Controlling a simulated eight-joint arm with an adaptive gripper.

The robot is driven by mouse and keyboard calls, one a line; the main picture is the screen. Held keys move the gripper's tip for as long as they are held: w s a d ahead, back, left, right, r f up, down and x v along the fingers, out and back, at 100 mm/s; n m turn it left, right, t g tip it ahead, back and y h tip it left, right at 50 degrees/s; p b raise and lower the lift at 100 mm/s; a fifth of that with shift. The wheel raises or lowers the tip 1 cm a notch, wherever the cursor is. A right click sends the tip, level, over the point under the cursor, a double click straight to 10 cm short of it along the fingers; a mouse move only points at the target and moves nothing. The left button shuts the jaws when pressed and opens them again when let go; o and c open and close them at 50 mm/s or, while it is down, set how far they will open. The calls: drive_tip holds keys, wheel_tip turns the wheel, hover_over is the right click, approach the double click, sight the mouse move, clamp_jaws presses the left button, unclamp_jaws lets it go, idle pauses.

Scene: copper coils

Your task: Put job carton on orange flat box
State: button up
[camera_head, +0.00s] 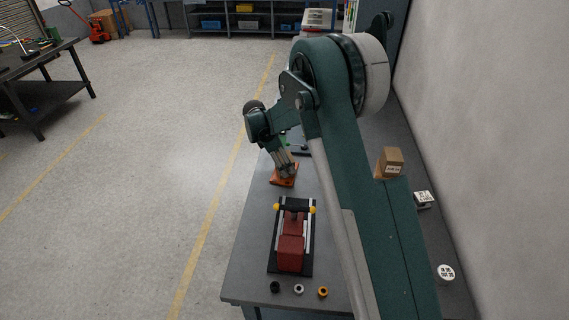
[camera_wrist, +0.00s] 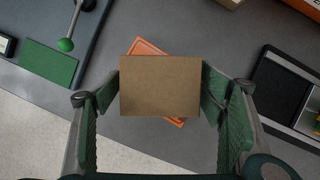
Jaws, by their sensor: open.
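A plain brown carton (camera_wrist: 160,87) is between the fingers of my gripper (camera_wrist: 160,95) in the wrist view. The fingers are open, one on each side of it, close to its sides. The orange flat box (camera_wrist: 150,47) shows beneath the carton, turned at an angle, with its corners sticking out above and below right. I cannot tell from above whether the carton rests fully on it. In the head view, my gripper (camera_head: 287,170) points down at the orange flat box (camera_head: 284,181) on the table; the carton there is mostly hidden by the fingers.
A red vise (camera_head: 291,250) on a black base stands nearer on the table (camera_head: 245,270), with several small rings at the front edge. Another brown carton (camera_head: 390,163) with a label stands right of my arm. A green plate (camera_wrist: 48,63) lies left in the wrist view.

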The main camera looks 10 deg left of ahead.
drive_tip(key=v, duration=1.1)
drive_tip(key=shift+s+a+r, duration=0.15)
drive_tip(key=shift+a+r, duration=0.1)
drive_tip(key=shift+r, duration=0.05)
drive_tip(key=shift+d+r, duration=0.1)
idle(0.4)
drive_tip(key=s+d+r+m+t+y, duration=0.1)
drive_tip(key=s+d+r+m, duration=0.4)
drive_tip(key=s+d+r, duration=0.6)
drive_tip(key=s+d+r+m+t+y, duration=0.15)
drive_tip(key=s+d+r+m, duration=0.35)
drive_tip(key=s+d+r, duration=0.5)
drive_tip(key=s+d+r+m, duration=0.1)
drive_tip(key=s+d+m, duration=0.4)
drive_tip(key=s+d, duration=0.6)
drive_tip(key=s+d+f+m+t, duration=0.1)
drive_tip(key=s+d+f+m, duration=0.1)
drive_tip(key=s, duration=0.5)
drive_tip(key=s+d+f+m+t+y, duration=0.1)
drive_tip(key=s+d+f+m+t, duration=0.1)
drive_tip(key=s+m, duration=0.3)
drive_tip(key=shift+s+d+f, duration=0.4)
drive_tip(key=shift+s+d, duration=0.15)
drive_tip(key=shift+s, duration=0.9)
